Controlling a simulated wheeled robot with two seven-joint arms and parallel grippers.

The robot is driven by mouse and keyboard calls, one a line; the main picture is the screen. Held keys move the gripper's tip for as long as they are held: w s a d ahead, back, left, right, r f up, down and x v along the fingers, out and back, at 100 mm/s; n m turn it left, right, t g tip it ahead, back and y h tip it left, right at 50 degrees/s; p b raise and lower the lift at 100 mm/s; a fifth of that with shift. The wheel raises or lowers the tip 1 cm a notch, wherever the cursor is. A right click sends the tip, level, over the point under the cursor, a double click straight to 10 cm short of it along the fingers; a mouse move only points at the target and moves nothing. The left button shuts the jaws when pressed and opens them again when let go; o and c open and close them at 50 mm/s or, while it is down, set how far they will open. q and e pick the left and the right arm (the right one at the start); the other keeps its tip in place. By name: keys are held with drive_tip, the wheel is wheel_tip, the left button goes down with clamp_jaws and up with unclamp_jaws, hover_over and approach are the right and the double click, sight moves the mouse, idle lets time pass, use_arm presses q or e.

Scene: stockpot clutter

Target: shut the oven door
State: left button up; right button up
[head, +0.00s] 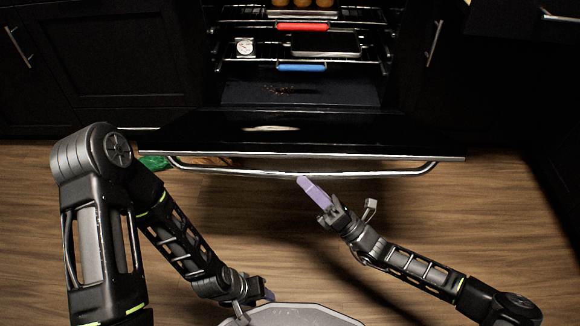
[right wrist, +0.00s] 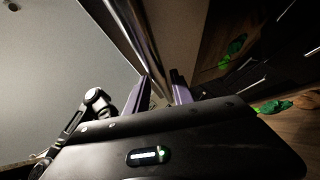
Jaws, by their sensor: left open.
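The oven door (head: 290,130) is hinged down and stands open, sloping out from the oven (head: 300,92). Its long metal handle (head: 215,168) runs along the door's front edge. My right gripper (head: 305,182) has its purple fingertips at the middle of the handle. In the right wrist view, the fingers (right wrist: 161,84) stand a little apart, with a bar running up from between them. Whether they clamp the handle is unclear. My left gripper (head: 265,296) is open, low in the head view, well short of the door.
Oven racks hold a tray (head: 325,43), a white dial gauge (head: 245,47) and several round brown items (head: 300,3). Red and blue grips mark the racks. A green item (head: 154,162) lies on the floor under the door's left end. Dark cabinets flank the oven.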

sight(297, 173)
drive_tip(key=b+x, duration=0.1)
drive_tip(key=x, duration=0.4)
drive_tip(key=shift+w+a+r, duration=0.2)
drive_tip(key=shift+a+r, duration=0.05)
drive_tip(key=shift+c, duration=0.4)
clamp_jaws()
idle(0.8)
